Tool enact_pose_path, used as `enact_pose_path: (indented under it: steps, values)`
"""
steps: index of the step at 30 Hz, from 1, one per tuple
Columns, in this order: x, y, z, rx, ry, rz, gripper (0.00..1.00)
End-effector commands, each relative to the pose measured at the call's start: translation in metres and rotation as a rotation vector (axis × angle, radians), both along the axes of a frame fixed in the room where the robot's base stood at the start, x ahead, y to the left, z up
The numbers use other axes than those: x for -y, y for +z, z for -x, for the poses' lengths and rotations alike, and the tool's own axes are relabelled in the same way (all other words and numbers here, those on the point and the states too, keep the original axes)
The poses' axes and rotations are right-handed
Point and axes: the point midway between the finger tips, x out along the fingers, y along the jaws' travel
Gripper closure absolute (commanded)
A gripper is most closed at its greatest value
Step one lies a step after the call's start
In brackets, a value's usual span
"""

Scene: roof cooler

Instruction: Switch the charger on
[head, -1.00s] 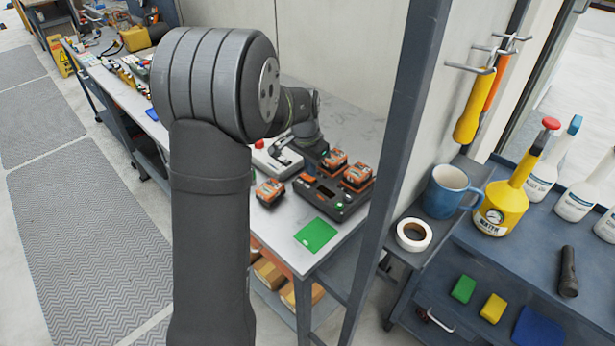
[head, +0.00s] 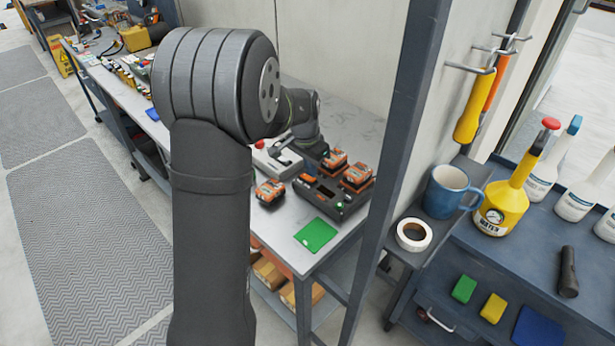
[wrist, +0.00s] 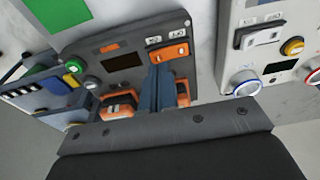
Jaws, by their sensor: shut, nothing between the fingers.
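The charger (head: 345,206) is a dark box on the bench, with orange-and-black batteries in its bays. In the wrist view its panel (wrist: 100,48) shows an orange switch (wrist: 168,53), a dark display (wrist: 120,62) and a round green button (wrist: 73,66). My gripper (wrist: 160,70) is shut and empty, its fingertips just below the orange switch in that picture. I cannot tell whether they touch it. In the head view my gripper hangs above the charger's far left end, its fingertips hard to make out.
A loose battery (head: 270,191) lies left of the charger, and a green card (head: 316,234) lies in front. A light grey unit with knobs (wrist: 275,50) stands close beside the charger. A dark post (head: 393,150) rises at the bench's right.

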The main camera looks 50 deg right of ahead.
Motion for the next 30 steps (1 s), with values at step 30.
enact_pose_path:
  steps: [30]
  values:
    - [0.000, -0.015, 0.000, 0.000, 0.000, 0.000, 1.00]
